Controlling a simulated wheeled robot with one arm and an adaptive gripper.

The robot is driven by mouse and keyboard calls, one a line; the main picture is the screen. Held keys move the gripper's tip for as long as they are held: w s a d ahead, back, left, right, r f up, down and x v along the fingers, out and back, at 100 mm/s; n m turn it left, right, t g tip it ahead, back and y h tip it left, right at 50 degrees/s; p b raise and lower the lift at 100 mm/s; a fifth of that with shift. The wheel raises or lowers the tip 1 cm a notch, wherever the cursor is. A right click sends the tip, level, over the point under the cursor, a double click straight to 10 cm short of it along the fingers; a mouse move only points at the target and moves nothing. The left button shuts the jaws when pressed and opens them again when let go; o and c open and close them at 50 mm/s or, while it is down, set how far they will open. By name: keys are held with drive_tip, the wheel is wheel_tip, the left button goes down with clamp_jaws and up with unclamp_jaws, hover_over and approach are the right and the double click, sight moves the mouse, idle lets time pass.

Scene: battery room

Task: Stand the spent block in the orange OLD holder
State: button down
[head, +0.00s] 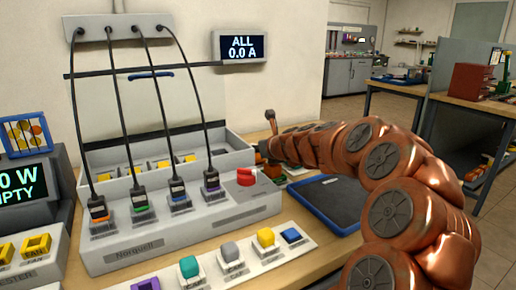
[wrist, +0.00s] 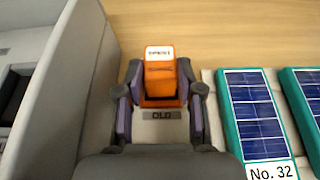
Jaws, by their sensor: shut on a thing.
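The spent block (wrist: 160,70) is orange with a white top label that seems to read SPENT. It is upright between the fingers of my gripper (wrist: 159,88), which is shut on it in the wrist view. The orange OLD holder (wrist: 161,102) shows around and just below the block, with a grey OLD plate in front. The block appears to be at or in the holder, but I cannot tell whether its base is seated. In the head view my arm hides most of the gripper, block and holder.
Green-framed panels, one marked No. 32 (wrist: 254,115), lie right of the holder. A grey box wall (wrist: 75,80) rises close on the left. In the head view, a charger unit with a red knob (head: 247,177) and a blue tray (head: 325,208) are near my arm.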

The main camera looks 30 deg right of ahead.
drive_tip(key=shift+r+p, duration=0.8)
drive_tip(key=shift+p, duration=0.2)
drive_tip(key=shift+p, duration=0.45)
idle(0.6)
drive_tip(key=shift+f+b, duration=0.35)
drive_tip(key=shift+f, duration=0.5)
idle(0.7)
drive_tip(key=shift+r+p, duration=0.8)
drive_tip(key=shift+p, duration=0.3)
drive_tip(key=shift+p, duration=0.45)
idle(0.6)
drive_tip(key=shift+f+b, duration=0.45)
drive_tip(key=shift+f, duration=0.35)
idle(0.6)
drive_tip(key=c, duration=1)
unclamp_jaws()
drive_tip(key=shift+s, duration=0.1)
